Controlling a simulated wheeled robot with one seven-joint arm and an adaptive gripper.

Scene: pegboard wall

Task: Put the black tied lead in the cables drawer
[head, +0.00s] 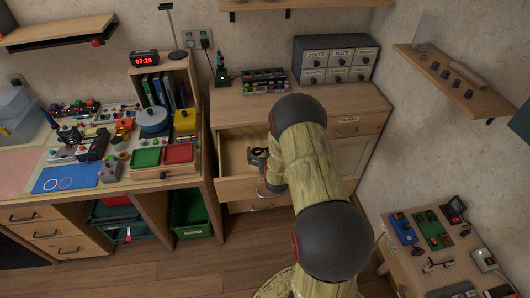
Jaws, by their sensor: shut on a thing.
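The drawer (236,188) on the left side of the wooden cabinet is pulled open, and its visible inside is pale and looks mostly bare. Its label cannot be read from here, so I cannot tell from lettering that it is the cables drawer. My gripper (262,163) is over the right part of the open drawer, partly hidden by my arm. It is shut on a small dark thing (257,154), which looks like the black tied lead. I cannot tell whether the lead touches the drawer floor.
A grey organizer (337,63) with labelled small drawers and a parts tray (264,82) stand on the cabinet top. A closed drawer (357,126) is right of my arm. A cluttered workbench (95,190) stands left, and a low table (440,255) with boards stands at the lower right.

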